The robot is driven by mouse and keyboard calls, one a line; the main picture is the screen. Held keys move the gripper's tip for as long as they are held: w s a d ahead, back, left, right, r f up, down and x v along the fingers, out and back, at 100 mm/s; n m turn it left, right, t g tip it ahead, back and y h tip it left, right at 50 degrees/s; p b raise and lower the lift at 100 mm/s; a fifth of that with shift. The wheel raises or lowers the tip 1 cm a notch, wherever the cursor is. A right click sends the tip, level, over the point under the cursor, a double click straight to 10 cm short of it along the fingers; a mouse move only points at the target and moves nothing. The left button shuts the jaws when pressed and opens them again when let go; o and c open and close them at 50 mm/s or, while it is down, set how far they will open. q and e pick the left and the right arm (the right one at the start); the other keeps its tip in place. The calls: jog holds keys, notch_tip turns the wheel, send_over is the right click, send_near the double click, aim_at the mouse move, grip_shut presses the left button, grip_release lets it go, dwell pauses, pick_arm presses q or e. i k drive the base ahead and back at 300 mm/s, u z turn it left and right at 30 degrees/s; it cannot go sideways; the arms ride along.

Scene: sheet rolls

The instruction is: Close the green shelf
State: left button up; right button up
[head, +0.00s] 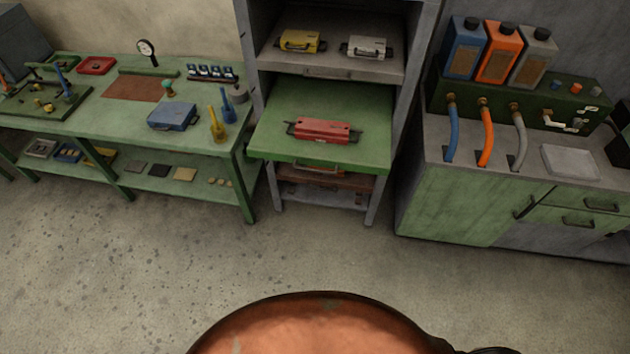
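The green shelf (350,152) is a flat sliding tray in the grey rack. It sticks out toward me past the rack's front posts. A red case (324,129) with dark handles lies on it. A handle (320,167) shows just below its front edge. Neither of my grippers is clearly visible. A dark piece at the bottom right edge may be part of my own body, but I cannot tell.
The grey rack (423,70) holds a grey upper shelf (330,66) with a yellow case (303,41) and a white case (367,47). A brown shelf (345,181) lies lower. A green workbench (180,136) stands left, a cabinet (455,207) right. The floor (300,255) ahead is clear.

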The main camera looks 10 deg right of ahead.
aim_at(368, 105)
jog(key=z, duration=0.35)
jog(key=i, duration=0.95)
jog(key=u, duration=0.3)
